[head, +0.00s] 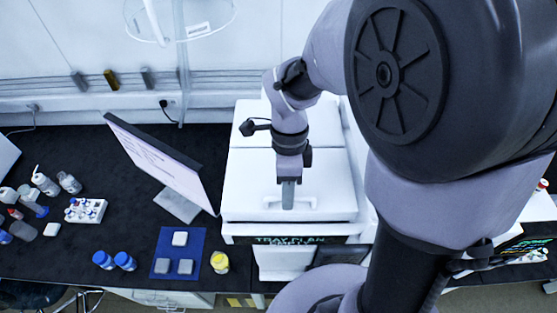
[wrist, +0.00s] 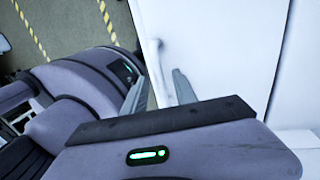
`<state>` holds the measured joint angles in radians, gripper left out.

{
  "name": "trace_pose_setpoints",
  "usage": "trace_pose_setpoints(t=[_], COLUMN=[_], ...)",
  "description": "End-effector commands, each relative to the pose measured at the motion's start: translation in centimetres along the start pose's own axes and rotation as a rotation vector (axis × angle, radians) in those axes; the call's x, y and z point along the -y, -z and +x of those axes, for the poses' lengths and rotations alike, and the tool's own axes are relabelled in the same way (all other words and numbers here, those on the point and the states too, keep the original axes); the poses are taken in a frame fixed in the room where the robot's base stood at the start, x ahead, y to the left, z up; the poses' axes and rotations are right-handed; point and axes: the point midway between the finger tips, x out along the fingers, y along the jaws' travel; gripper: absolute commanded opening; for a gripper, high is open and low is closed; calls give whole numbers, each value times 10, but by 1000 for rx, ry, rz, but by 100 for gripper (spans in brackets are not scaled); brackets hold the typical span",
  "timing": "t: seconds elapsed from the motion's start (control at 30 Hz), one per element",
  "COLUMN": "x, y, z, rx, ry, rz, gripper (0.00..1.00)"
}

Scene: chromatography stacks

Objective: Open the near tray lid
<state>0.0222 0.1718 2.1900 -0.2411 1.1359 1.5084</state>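The near tray lid (head: 245,190) is the white front panel on top of the white instrument. It lies flat and looks closed. A pale handle (head: 308,202) stands near its front edge, partly hidden by my gripper. My gripper (head: 288,207) points down at the handle in the head view; whether it touches it cannot be told. In the wrist view my gripper (wrist: 160,72) shows two grey fingers apart, with white surface behind them.
A second white lid (head: 250,135) lies behind the near one. A tilted monitor (head: 160,160) stands to the left. A blue mat (head: 180,243) with small blocks, a yellow-capped jar (head: 220,262) and blue-capped bottles (head: 103,260) are on the black bench front left.

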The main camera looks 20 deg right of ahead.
Motion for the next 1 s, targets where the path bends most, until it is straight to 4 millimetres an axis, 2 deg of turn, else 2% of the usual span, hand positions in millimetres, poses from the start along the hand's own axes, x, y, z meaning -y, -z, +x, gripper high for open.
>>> trace_pose_setpoints(t=[0.17, 0.33, 1.0], x=[0, 0, 0], y=[0, 0, 0], z=[0, 0, -1], rx=[0, 0, 0], ry=[0, 0, 0], rz=[0, -1, -1], gripper=[34, 1, 0])
